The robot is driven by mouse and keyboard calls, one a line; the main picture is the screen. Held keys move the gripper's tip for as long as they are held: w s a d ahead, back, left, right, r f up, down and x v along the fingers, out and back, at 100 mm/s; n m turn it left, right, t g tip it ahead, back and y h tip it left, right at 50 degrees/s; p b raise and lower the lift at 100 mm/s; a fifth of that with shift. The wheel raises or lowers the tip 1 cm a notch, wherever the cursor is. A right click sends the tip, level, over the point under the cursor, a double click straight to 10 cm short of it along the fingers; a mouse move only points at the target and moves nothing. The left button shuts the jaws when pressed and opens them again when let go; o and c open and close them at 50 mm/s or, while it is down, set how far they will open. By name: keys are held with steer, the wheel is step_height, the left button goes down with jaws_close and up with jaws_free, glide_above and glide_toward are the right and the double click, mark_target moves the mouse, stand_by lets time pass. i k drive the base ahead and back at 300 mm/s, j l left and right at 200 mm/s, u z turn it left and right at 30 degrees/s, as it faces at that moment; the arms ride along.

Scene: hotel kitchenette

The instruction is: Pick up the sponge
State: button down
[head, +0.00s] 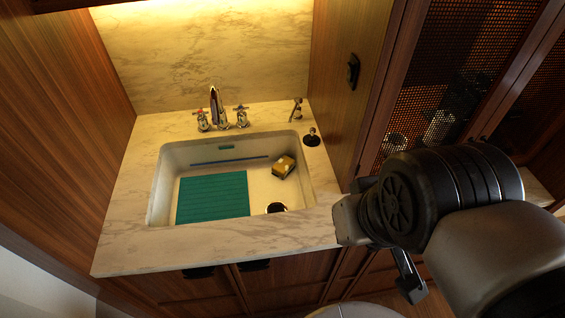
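The sponge (283,165), yellow with a darker side, lies inside the white sink (153,205), toward its right end near the back. My gripper (408,283) is at the right of the head view, outside the sink and to the right of the counter's front edge. Only a dark finger-like part of it shows below my arm. My arm hides the rest, so I cannot see whether it is open or shut. Nothing touches the sponge from above.
A green ribbed mat (212,197) lies in the sink, with a dark drain (276,208) to its right. A chrome faucet (216,108) with two handles stands behind the sink. A wooden panel (343,100) and mesh-front cabinet (445,75) stand at the right.

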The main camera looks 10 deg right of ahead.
mark_target(285, 165)
steer(key=z, duration=3.15)
steer(key=u, duration=0.9)
steer(key=l+u, duration=0.1)
steer(key=u, duration=0.8)
steer(key=k+u, duration=0.1)
steer(key=u, duration=1.25)
steer(key=i+j+z, duration=0.15)
steer(key=i+z, duration=0.25)
steer(key=i, duration=0.2)
